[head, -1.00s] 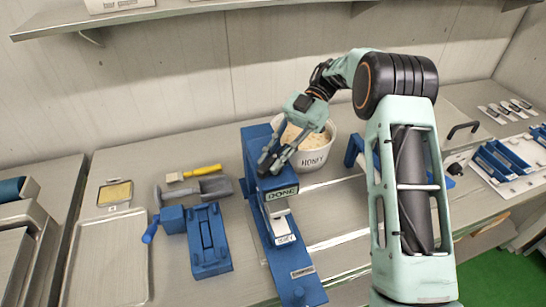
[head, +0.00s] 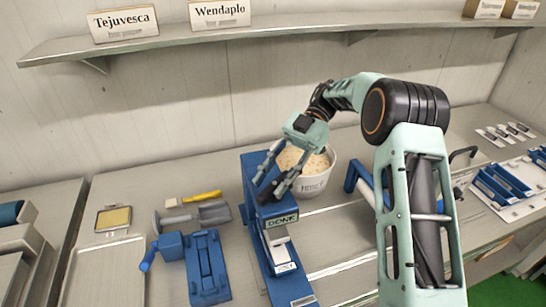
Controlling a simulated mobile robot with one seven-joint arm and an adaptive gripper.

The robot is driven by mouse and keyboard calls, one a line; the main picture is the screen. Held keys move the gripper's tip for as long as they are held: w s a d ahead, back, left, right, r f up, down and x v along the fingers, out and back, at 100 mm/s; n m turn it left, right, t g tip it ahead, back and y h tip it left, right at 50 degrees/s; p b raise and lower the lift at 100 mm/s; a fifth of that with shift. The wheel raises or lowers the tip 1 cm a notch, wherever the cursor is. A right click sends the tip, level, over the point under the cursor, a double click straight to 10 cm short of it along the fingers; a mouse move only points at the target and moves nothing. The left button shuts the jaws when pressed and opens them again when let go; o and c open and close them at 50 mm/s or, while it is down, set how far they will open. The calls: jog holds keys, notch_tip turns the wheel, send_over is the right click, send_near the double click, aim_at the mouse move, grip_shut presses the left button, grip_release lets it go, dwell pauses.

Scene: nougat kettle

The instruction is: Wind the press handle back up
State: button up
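The blue press (head: 256,215) stands on the bench left of the picture's middle, with a plate reading "DONE" (head: 282,221) on its front. A white block (head: 280,257) sits below the plate, on the press's long blue base. My gripper (head: 268,190) points down at the top of the press. Its two fingers are apart, with a dark part (head: 264,197) close between their tips. This may be the press handle, but the fingers partly cover it. I cannot tell whether they grip it.
A white tub (head: 316,180) of pale contents stands right behind my gripper. A blue fixture with a crank (head: 148,257), a scoop (head: 214,213), a yellow-handled tool (head: 203,196) and a metal tray (head: 104,274) lie to the left. A shelf (head: 290,38) runs above.

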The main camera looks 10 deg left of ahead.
aim_at(273, 185)
jog(key=shift+r, duration=4.05)
